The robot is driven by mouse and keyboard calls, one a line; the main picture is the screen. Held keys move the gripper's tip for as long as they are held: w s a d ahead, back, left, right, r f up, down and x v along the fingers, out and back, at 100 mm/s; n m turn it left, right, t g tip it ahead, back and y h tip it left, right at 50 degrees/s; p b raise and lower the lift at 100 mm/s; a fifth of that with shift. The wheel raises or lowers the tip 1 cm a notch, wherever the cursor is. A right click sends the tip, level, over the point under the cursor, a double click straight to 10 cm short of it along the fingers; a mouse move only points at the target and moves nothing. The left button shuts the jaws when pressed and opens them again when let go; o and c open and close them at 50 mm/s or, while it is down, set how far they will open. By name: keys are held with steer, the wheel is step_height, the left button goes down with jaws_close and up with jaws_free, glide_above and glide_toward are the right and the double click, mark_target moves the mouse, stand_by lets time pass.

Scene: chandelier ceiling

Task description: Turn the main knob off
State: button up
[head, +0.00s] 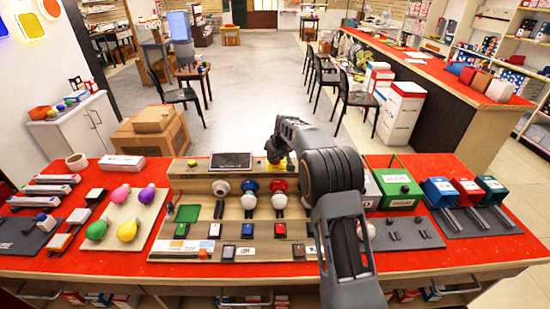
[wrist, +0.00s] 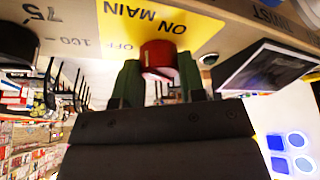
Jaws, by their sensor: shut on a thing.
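The red main knob (wrist: 159,58) shows in the wrist view, on a yellow label (wrist: 150,20) that reads MAIN, ON and OFF, upside down in this view. My gripper (wrist: 159,76) has its two dark green fingers on either side of the knob and is shut on it. In the head view, my arm reaches to the back of the wooden panel (head: 236,238) and hides the knob. Only a bit of yellow shows there beside my wrist. I cannot tell which way the knob is turned.
A dark screen (head: 231,160) is set in the panel left of my wrist; it also shows close to my gripper in the wrist view (wrist: 268,66). Bulbs, sockets and switches fill the panel's front. Coloured bulbs (head: 127,231) lie left, bins (head: 440,190) stand right on the red table.

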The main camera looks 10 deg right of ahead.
steer(key=n+y, duration=0.1)
steer(key=n, duration=0.2)
steer(key=shift+n+g, duration=0.3)
steer(key=shift+g, duration=0.1)
steer(key=shift+d+n+g+y, duration=0.1)
steer(key=shift+n+g+y, duration=0.45)
steer(key=shift+n, duration=1.25)
steer(key=o, duration=0.9)
steer(key=v, duration=1.3)
steer(key=shift+d+r, duration=0.3)
steer(key=shift+r, duration=0.05)
